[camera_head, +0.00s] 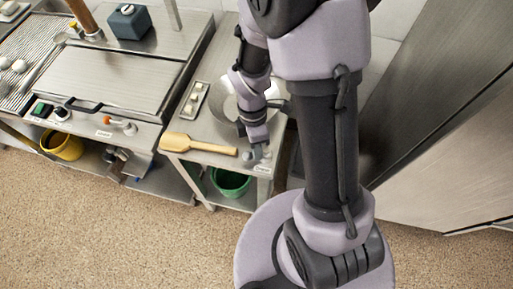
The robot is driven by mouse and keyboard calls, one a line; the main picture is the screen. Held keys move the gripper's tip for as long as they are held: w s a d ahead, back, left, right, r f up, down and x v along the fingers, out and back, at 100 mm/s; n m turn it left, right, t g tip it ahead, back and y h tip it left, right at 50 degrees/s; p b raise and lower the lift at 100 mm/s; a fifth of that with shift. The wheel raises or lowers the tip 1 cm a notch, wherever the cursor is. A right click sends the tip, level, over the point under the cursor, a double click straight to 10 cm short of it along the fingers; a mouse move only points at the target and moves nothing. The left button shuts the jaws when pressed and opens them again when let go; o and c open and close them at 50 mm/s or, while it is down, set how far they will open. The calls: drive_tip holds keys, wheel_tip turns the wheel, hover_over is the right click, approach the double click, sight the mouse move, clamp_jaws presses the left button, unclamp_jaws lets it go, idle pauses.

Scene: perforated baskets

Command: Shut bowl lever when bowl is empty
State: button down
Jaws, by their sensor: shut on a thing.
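The silvery round bowl (229,107) is set in the right-hand steel counter, partly hidden behind my arm. Whether anything lies in it cannot be made out. My gripper (257,154) is at the front edge of that counter, in front of the bowl and just above a small label. It is shut on a small grey part there, which looks like the bowl lever; the fingers hide most of it, so its angle cannot be told. A green bucket (215,181) stands on the shelf below.
A wooden spatula (200,144) lies left of my gripper on the same counter. A steel cabinet (450,110) bounds the right. The floor in front is clear.

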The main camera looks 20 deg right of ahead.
drive_tip(key=shift+w+d+m+y, duration=0.15)
drive_tip(key=shift+w+m, duration=0.1)
drive_tip(key=shift+m, duration=0.75)
drive_tip(key=shift+w+d+m+y, duration=0.1)
drive_tip(key=shift+w+m+y, duration=0.1)
drive_tip(key=shift+m, duration=0.8)
drive_tip(key=shift+w+d+m+y, duration=0.15)
drive_tip(key=shift+w+m, duration=0.1)
drive_tip(key=shift+m, duration=0.75)
drive_tip(key=c, duration=1.5)
unclamp_jaws()
drive_tip(key=shift+r, duration=0.1)
drive_tip(key=p+v, duration=0.2)
drive_tip(key=v, duration=0.3)
drive_tip(key=p+v, duration=0.2)
drive_tip(key=v, duration=0.4)
drive_tip(key=p+v, duration=0.2)
drive_tip(key=v, duration=0.4)
drive_tip(key=shift+s+d+r, duration=0.1)
drive_tip(key=shift+s+r, duration=0.05)
drive_tip(key=shift+s, duration=0.1)
